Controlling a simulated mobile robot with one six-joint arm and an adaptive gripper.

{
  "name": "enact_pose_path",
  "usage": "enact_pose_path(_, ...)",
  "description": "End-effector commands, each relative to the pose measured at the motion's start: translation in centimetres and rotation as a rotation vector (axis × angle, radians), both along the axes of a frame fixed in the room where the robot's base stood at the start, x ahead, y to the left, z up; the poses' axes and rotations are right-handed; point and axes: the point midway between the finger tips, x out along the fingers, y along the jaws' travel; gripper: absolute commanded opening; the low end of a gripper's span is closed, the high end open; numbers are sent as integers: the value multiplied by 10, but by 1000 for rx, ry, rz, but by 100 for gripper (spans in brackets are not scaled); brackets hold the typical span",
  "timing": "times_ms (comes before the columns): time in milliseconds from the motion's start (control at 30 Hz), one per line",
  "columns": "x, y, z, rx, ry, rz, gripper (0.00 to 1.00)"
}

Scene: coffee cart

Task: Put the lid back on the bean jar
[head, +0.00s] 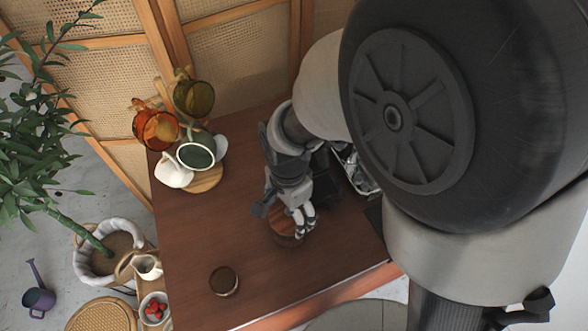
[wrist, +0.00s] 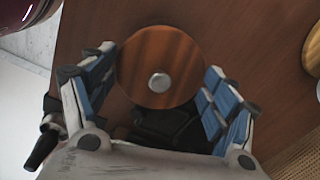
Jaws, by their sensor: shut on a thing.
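The round wooden lid (wrist: 165,50) has striped grain and a pale metal knob at its middle. It sits between the two fingers of my gripper (wrist: 158,88) in the wrist view, and the gripper is shut on it. In the head view my gripper (head: 300,222) points down over the table and partly covers the lid (head: 281,222). A small round container with brown contents (head: 223,281), which looks like the bean jar, stands apart to the lower left. I cannot tell exactly how high the lid is or what is under it.
The brown wooden table (head: 190,235) is clear left of my gripper. A round board (head: 206,183) at the back left bears a white jug (head: 174,173) and a cup (head: 196,154). Amber (head: 157,130) and olive (head: 194,97) glassware stands behind. A plant (head: 75,225) is off the table's left side.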

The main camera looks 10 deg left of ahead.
Motion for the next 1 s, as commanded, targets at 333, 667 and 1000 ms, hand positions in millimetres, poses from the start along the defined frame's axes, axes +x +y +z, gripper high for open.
enact_pose_path(333,0,0,0,0,0,0,92)
enact_pose_path(667,0,0,0,0,0,0,100)
enact_pose_path(1000,0,0,1,0,0,0,100)
